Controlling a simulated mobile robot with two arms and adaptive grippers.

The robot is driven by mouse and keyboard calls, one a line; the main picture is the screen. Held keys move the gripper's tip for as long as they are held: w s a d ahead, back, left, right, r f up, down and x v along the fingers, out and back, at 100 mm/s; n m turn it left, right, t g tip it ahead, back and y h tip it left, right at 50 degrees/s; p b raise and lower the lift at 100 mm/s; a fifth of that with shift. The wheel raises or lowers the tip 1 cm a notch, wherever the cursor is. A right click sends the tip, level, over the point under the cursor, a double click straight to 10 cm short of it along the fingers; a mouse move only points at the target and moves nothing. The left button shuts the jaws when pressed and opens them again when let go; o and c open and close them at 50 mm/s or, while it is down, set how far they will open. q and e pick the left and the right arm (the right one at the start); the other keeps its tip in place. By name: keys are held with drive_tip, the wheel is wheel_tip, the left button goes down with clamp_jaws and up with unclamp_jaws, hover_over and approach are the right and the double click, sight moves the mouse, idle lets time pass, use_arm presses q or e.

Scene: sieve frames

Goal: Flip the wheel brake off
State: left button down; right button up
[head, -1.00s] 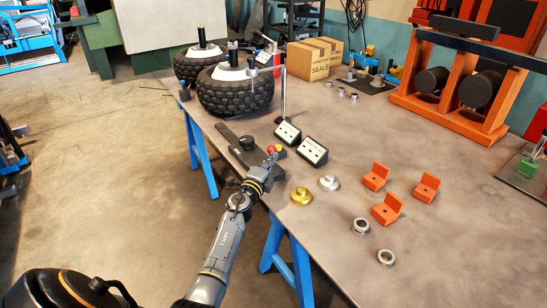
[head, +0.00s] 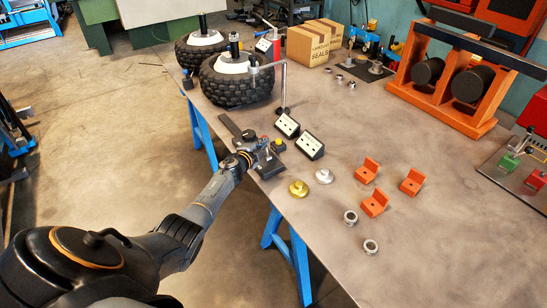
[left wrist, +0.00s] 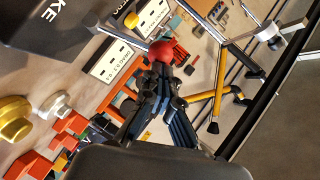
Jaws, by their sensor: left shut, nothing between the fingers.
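A lever with a red ball knob (left wrist: 163,51) shows in the left wrist view; the small red knob also shows in the head view (head: 264,140). A dark box (left wrist: 60,22) with a label ending in "KE" is at the upper left of the wrist view, its full text cut off. My left gripper (left wrist: 162,72) is shut and empty, its fingertips close to the red knob; I cannot tell whether they touch. In the head view my left gripper (head: 265,152) is over the table's near edge, partly hiding the brake. My right gripper is not in view.
Two black label boxes (head: 310,146), a gold knob (head: 298,188) and a silver knob (head: 324,176) stand nearby. Orange brackets (head: 374,203) are farther right, tires (head: 238,82) behind. The table's right middle (head: 430,235) is clear.

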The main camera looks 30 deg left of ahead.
use_arm(q)
drive_tip(key=shift+w+a+b, duration=0.3)
drive_tip(key=shift+w+a, duration=0.05)
drive_tip(key=shift+a, duration=0.35)
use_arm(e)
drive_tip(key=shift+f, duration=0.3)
use_arm(q)
drive_tip(key=shift+r, duration=0.15)
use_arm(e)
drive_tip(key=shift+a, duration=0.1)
